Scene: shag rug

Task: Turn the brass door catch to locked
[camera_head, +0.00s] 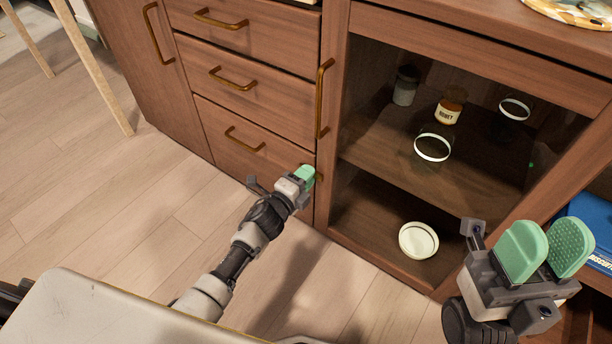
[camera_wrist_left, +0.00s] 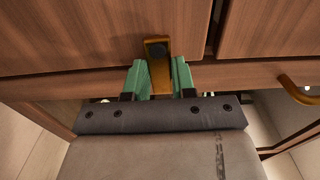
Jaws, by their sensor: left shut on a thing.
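The brass door catch (camera_wrist_left: 159,72) hangs from a dark screw on the wooden cabinet front in the left wrist view. Its long arm points toward the gripper, between the two green fingertips. My left gripper (camera_wrist_left: 159,80) is shut on the catch. In the head view the left gripper (camera_head: 305,175) is at the lower edge of the cabinet between the drawers and the glass door, and it mostly hides the catch. My right gripper (camera_head: 547,258) is open and empty at the lower right, in front of the cabinet, its green pads apart.
The glass-fronted cabinet (camera_head: 333,165) holds a honey jar (camera_head: 448,112), glasses and a white bowl (camera_head: 419,240). Brass handles, including the upright door handle (camera_head: 324,98), stick out from the front. A blue box (camera_head: 592,222) sits at right.

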